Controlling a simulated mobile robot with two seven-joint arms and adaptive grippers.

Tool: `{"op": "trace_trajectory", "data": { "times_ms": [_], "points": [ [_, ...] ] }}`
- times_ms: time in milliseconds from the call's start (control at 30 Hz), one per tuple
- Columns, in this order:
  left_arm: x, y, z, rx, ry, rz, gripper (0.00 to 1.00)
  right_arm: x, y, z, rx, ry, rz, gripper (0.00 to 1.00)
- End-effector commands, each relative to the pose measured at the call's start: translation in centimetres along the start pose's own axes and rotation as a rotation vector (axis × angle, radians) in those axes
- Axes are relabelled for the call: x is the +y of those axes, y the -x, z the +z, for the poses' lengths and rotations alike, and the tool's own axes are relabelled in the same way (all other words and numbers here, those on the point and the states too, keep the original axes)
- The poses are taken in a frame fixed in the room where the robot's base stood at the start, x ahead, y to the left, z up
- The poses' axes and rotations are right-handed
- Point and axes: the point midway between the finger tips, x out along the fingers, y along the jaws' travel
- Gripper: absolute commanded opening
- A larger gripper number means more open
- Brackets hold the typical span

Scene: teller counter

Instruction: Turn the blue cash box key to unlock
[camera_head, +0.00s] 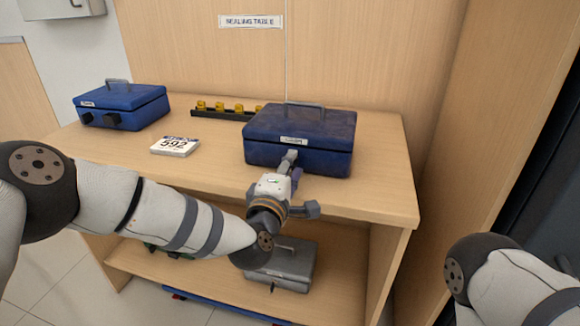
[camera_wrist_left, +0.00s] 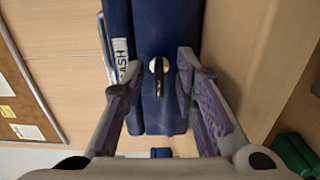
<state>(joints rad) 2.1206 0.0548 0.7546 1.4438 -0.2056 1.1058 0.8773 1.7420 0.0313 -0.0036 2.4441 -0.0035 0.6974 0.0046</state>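The blue cash box (camera_head: 298,135) stands on the counter right of centre, lid closed, handle on top. Its front with the white CASH label shows in the left wrist view (camera_wrist_left: 146,25), turned sideways. A dark key (camera_wrist_left: 158,88) sits in the round silver lock on that front. My left gripper (camera_head: 290,172) is at the box's front; in the left wrist view (camera_wrist_left: 158,68) its two fingers are spread on either side of the key, with gaps, touching nothing that I can make out. The key is hidden behind the gripper in the head view. My right gripper is out of view.
A second blue box (camera_head: 122,105) stands at the counter's left. A white 592 block (camera_head: 175,146) lies between the boxes. A dark rack with several yellow pieces (camera_head: 222,111) is behind. A grey box (camera_head: 285,265) stands on the lower shelf (camera_head: 340,280). The front counter is mostly clear.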

Motion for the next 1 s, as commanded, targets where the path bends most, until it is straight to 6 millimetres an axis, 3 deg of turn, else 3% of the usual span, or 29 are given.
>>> {"op": "trace_trajectory", "data": {
  "times_ms": [167, 267, 500, 700, 1000],
  "points": [
    [0.0, 0.1, 0.0, 0.0, 0.001, 0.0, 0.27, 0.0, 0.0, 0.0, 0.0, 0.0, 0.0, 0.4],
    [0.0, 1.1, 0.0, -0.001, 0.001, -0.001, 0.27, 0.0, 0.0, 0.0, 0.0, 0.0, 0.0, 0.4],
    [0.0, 7.4, 0.0, -0.002, 0.003, -0.004, 0.27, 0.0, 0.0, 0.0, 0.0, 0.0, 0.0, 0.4],
    [0.0, 11.2, 0.0, -0.001, 0.001, -0.001, 0.27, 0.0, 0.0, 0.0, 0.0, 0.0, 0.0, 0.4],
    [0.0, 12.1, 0.0, 0.0, 0.0, 0.0, 0.27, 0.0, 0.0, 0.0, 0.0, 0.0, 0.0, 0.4]
  ]
}}
